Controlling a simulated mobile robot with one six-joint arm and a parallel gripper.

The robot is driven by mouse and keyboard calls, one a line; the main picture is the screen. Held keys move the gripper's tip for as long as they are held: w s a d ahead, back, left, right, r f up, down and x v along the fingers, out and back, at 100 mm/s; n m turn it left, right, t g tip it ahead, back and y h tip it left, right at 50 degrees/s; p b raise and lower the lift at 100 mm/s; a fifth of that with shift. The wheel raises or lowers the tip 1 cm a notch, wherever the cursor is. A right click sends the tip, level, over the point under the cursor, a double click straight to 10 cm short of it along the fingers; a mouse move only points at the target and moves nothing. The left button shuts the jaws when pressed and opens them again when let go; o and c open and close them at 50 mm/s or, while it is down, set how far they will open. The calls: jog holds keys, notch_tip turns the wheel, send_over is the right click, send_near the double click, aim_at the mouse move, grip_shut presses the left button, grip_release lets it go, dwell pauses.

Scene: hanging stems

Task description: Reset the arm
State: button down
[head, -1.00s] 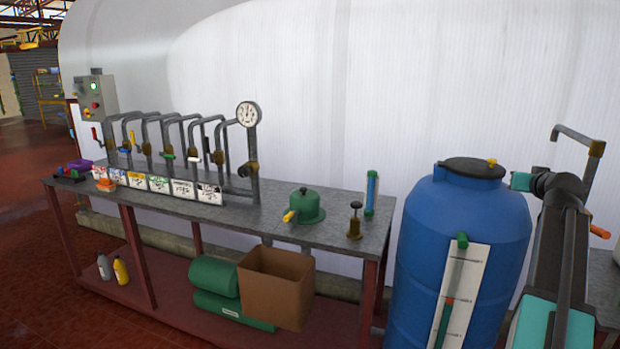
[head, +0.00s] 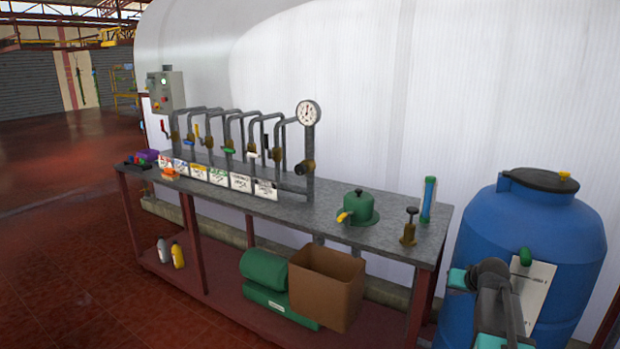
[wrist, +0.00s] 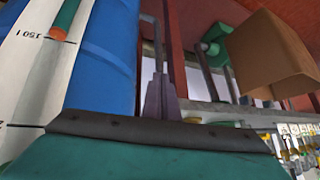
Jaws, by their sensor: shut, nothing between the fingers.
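My arm (head: 492,300), grey and teal, shows at the lower right of the head view, in front of the blue barrel (head: 530,235). The gripper itself cannot be made out there. In the wrist view my gripper (wrist: 160,92) shows as two grey-purple fingers close together near the middle, shut and empty. The blue barrel (wrist: 102,60) is just left of the fingers in that view.
A steel-topped bench (head: 330,215) carries several bent pipes, a pressure gauge (head: 308,113) and a green domed fitting (head: 358,207). A cardboard box (head: 326,287) sits on its lower shelf, also in the wrist view (wrist: 262,55). Red floor (head: 70,265) is open at left.

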jog(key=s+a+f+n+g, duration=0.1)
jog(key=s+a+f+g, duration=0.2)
jog(key=s+a+f, duration=0.45)
jog(key=s+a+f+n+g+y, duration=0.15)
jog(key=s+a+f, duration=0.35)
jog(key=a+f, duration=0.55)
jog(key=s+a+f+n+g+h, duration=0.1)
jog(key=s+a+f+g, duration=0.2)
jog(key=s+a+f, duration=0.6)
jog(key=s+a+f+g, duration=0.1)
jog(key=s+f+g, duration=0.2)
jog(key=s+f, duration=0.6)
jog(key=s+a+f+g, duration=0.1)
jog(key=s+f+g, duration=0.2)
jog(key=s+f, duration=0.6)
jog(key=s, duration=0.6)
